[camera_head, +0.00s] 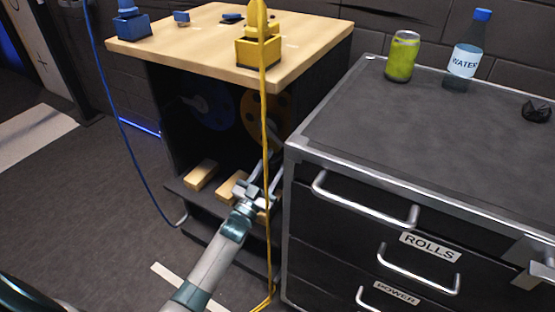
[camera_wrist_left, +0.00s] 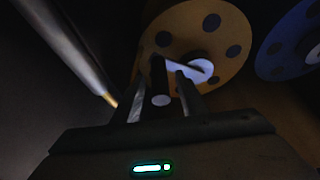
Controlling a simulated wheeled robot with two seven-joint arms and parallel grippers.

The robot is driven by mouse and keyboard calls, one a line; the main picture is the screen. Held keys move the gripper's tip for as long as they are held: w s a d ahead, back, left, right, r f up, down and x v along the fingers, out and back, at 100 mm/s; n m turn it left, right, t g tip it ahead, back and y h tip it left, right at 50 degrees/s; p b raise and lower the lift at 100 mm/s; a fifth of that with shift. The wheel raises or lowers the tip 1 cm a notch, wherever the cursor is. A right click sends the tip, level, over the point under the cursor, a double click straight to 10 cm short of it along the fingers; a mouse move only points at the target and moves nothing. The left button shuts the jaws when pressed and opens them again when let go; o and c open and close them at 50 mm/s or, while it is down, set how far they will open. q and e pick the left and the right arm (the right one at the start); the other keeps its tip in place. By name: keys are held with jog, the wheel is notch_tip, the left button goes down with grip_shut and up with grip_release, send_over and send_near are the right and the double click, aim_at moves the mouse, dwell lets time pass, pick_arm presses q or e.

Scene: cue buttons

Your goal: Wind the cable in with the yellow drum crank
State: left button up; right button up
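The yellow drum (camera_head: 266,112) is mounted inside the dark bench, partly hidden by the hanging yellow cable (camera_head: 266,150). In the left wrist view the drum (camera_wrist_left: 222,28) shows dark round holes and a pale crank arm (camera_wrist_left: 200,69) at its middle. A dark crank handle with a pale round end (camera_wrist_left: 160,100) points toward the camera. My left gripper (camera_head: 266,168) reaches into the bench opening. Its fingers (camera_wrist_left: 162,78) stand apart on both sides of the handle, with gaps seemingly left beside it. The yellow cable runs from a yellow block (camera_head: 258,52) on the bench top to the floor.
A blue drum (camera_head: 212,110) sits left of the yellow one, with a blue cable (camera_head: 122,125) outside the bench. Wooden blocks (camera_head: 201,175) lie on the lower shelf. A dark drawer cabinet (camera_head: 345,235) stands close on the right, carrying a can (camera_head: 402,56) and bottle (camera_head: 465,55).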

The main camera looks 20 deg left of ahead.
pick_arm(q)
jog(key=shift+w+d+r, duration=0.1)
jog(key=shift+w+r, duration=0.15)
jog(key=shift+w, duration=0.35)
grip_shut()
